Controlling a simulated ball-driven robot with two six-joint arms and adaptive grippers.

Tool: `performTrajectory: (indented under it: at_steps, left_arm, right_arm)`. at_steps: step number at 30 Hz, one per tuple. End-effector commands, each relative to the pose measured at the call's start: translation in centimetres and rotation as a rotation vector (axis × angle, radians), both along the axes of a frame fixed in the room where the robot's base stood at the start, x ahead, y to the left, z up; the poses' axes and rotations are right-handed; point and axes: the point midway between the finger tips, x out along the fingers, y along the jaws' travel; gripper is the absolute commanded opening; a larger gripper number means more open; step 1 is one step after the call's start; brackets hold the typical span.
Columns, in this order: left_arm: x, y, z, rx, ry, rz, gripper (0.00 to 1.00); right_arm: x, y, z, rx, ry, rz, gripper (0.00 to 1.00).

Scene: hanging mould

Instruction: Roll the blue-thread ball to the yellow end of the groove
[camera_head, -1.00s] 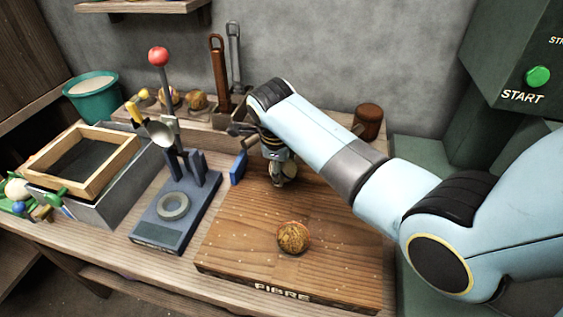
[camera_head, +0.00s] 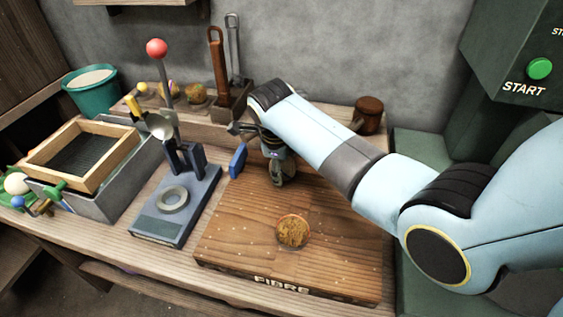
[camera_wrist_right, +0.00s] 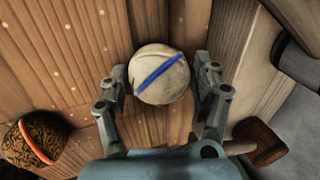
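The pale ball with a blue thread (camera_wrist_right: 160,75) sits between the two fingers of my right gripper (camera_wrist_right: 161,82) in the right wrist view. Narrow gaps seem to show between the ball and the finger pads. In the head view my right gripper (camera_head: 281,178) points down at the back of the wooden FIBRE board (camera_head: 330,255), and its fingers mostly hide the ball. A brown ball with an orange thread (camera_head: 292,231) rests nearer the board's front; it also shows in the wrist view (camera_wrist_right: 38,140). I cannot make out a groove or yellow end. My left gripper is not in view.
A blue-grey press with a red knob (camera_head: 157,48) stands left of the board. A wooden-framed sieve (camera_head: 82,155) on a grey box is farther left. A mallet (camera_head: 368,114) lies behind my right arm. The board's front half is clear around the brown ball.

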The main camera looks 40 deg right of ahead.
Motion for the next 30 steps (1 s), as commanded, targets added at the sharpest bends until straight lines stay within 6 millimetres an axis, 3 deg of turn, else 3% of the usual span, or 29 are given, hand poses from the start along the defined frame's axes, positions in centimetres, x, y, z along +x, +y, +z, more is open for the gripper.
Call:
performTrajectory:
  at_steps: [4, 14, 17, 30]
  left_arm:
    - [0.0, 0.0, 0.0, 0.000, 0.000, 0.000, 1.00]
    - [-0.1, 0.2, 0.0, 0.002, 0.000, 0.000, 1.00]
    - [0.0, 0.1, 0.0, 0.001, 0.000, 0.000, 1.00]
    - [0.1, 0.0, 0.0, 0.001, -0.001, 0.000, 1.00]
  right_arm:
    - [0.0, 0.0, 0.0, 0.000, 0.000, 0.000, 0.86]
    - [-0.1, 0.1, 0.3, 0.001, 0.001, 0.000, 0.86]
    - [-0.2, 0.4, 1.5, 0.000, -0.002, 0.001, 0.86]
    - [-1.9, 2.4, 10.0, 0.001, -0.002, 0.000, 0.86]
